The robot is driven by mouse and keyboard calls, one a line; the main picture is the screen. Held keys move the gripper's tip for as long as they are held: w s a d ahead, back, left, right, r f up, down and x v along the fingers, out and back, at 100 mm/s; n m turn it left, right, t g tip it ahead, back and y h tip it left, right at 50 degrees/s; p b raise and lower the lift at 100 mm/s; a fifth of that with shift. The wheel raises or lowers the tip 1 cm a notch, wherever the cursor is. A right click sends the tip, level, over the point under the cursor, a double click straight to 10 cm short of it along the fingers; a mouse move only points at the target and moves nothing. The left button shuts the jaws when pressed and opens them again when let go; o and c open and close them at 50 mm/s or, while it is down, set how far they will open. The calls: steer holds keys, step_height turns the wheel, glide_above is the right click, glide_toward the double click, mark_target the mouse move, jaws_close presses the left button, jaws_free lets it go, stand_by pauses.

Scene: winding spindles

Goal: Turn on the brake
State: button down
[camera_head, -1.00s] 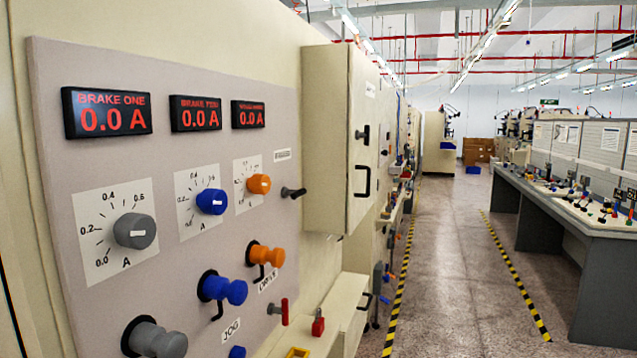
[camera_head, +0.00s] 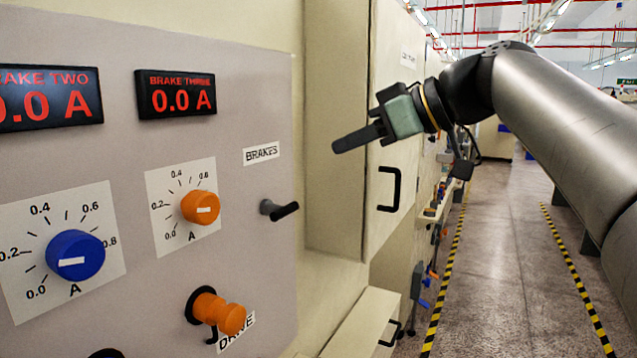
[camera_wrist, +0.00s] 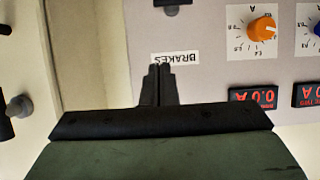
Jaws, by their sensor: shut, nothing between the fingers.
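The black brake switch (camera_head: 279,210) sticks out of the grey panel (camera_head: 250,80) below the BRAKES label (camera_head: 261,153), its lever pointing right. In the wrist view, which is upside down, part of the switch (camera_wrist: 172,3) shows at the top edge, beyond the label (camera_wrist: 175,58). My gripper (camera_head: 338,146) is shut and empty, in front of the panel, to the right of and above the switch in the head view. Its closed fingertips (camera_wrist: 158,68) point toward the label in the wrist view. The BRAKE THREE display (camera_head: 176,92) reads 0.0 A.
An orange dial (camera_head: 201,208) and a blue dial (camera_head: 75,255) sit left of the switch. An orange knob (camera_head: 218,311) sticks out below. A cream cabinet (camera_head: 340,200) with a black handle (camera_head: 389,189) juts out at the right. The aisle floor (camera_head: 500,250) is clear.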

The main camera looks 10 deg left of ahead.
steer(key=shift+s+a+r, duration=0.1)
steer(key=shift+s, duration=0.1)
steer(key=p, duration=0.2)
glide_above(285, 211)
steer(key=w+d, duration=0.1)
steer(key=w, duration=0.2)
step_height(285, 211, down, 4)
steer(key=shift+s+d+f, duration=0.1)
steer(key=f, duration=0.2)
steer(key=d+f, duration=0.1)
steer(key=f, duration=0.1)
steer(key=shift+s, duration=0.1)
